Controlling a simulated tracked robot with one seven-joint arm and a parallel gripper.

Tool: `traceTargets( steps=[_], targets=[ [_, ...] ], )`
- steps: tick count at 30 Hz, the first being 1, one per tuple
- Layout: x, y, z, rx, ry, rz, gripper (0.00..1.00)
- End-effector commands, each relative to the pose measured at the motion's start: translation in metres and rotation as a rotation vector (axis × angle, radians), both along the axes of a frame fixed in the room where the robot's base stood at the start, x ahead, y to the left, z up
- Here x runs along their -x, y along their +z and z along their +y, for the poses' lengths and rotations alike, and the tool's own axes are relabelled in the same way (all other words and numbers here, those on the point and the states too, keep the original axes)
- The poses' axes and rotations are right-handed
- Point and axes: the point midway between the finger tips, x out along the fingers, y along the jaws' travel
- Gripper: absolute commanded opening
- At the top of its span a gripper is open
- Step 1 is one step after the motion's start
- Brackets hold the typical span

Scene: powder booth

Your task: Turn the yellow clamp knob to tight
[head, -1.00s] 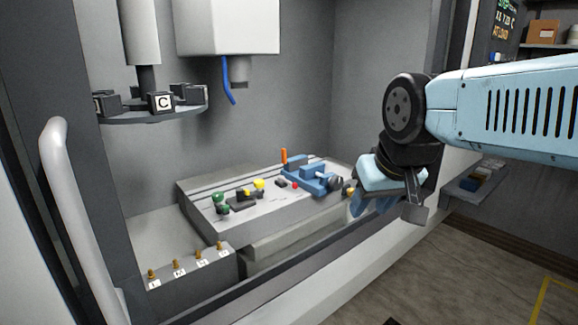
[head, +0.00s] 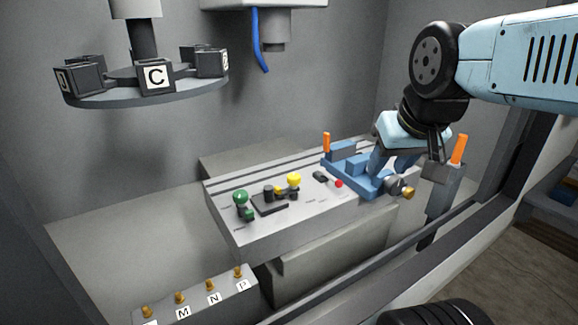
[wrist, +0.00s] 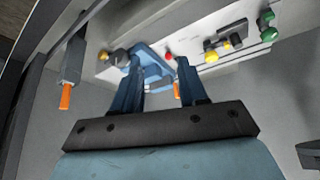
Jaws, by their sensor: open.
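A yellow round knob (head: 294,180) stands on the grey machine bed, beside a small dark block with a smaller yellow part. In the wrist view the yellow knob (wrist: 211,57) is to the right of my fingers and farther off. My gripper (head: 388,168) is over the right end of the bed, by the blue vise (head: 342,171), apart from the yellow knob. In the wrist view my gripper (wrist: 160,68) has its two blue fingers spread, nothing visible between them but the vise behind. Any tight or loose marking by the knob is too small to read.
A green knob (head: 240,196) and a red button (head: 339,183) are on the bed. Orange handles stand left (head: 326,142) and right (head: 459,150) of my gripper. A tool carousel (head: 150,82) hangs upper left. A lettered block with brass pegs (head: 212,297) is in front.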

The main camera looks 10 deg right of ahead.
Motion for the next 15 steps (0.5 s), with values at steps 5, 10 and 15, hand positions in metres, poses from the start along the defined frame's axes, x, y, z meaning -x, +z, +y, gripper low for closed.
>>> traceTargets(
  steps=[5,10,15],
  targets=[
    [0.0,0.0,0.0,0.0,0.0,0.0,0.43],
    [-0.004,0.003,0.001,0.012,0.027,0.009,0.58],
    [-0.027,0.011,0.014,0.079,0.189,0.064,0.65]
  ],
)
